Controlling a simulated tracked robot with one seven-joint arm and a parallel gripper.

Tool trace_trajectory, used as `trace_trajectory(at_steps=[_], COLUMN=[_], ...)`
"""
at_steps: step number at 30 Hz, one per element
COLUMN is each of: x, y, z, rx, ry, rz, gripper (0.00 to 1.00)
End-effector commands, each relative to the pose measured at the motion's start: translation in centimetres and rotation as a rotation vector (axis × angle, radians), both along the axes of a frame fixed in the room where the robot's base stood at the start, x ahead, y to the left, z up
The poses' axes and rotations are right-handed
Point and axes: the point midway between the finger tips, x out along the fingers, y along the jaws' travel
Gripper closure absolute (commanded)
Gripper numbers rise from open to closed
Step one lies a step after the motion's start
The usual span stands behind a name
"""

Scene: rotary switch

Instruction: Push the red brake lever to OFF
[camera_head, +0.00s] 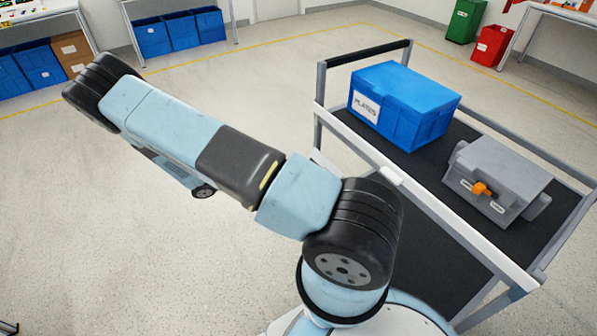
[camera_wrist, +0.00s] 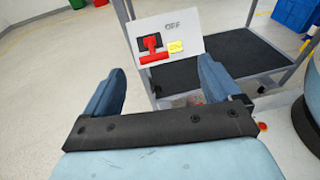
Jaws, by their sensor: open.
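In the wrist view, the red brake lever (camera_wrist: 153,57) is on a white panel (camera_wrist: 190,20), in front of a black square mount. Its bar lies crosswise at the low end of the mount, level with or just below a yellow label (camera_wrist: 175,46) that seems to read ON. The OFF marking (camera_wrist: 173,25) is higher on the panel. My gripper (camera_wrist: 161,68) is open, its two blue fingers spread apart and empty, pointing toward the panel. A gap to the lever appears to remain. In the head view, the lever and fingers are hidden or out of sight.
A cart (camera_head: 440,215) with dark shelves stands at right. It carries a blue lidded bin (camera_head: 405,95) and a grey box with an orange switch (camera_head: 498,180). My arm reaches left across open floor (camera_head: 120,230). Blue bins (camera_head: 180,30) stand at the back.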

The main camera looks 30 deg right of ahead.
Motion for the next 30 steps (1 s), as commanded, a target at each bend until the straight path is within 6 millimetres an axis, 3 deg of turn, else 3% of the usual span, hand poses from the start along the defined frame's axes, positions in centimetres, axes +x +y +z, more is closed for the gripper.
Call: trace_trajectory(at_steps=[6, 12, 20, 30], x=[-0.3, -0.4, -0.3, -0.1], y=[-1.0, -1.6, -3.1, -8.8], z=[-4.5, -6.5, -6.8, -6.8], rx=[-0.117, -0.174, -0.187, -0.187], ry=[0.111, 0.167, 0.178, 0.177], rz=[0.117, 0.176, 0.187, 0.186], gripper=[0.1, 0.1, 0.1, 0.1])
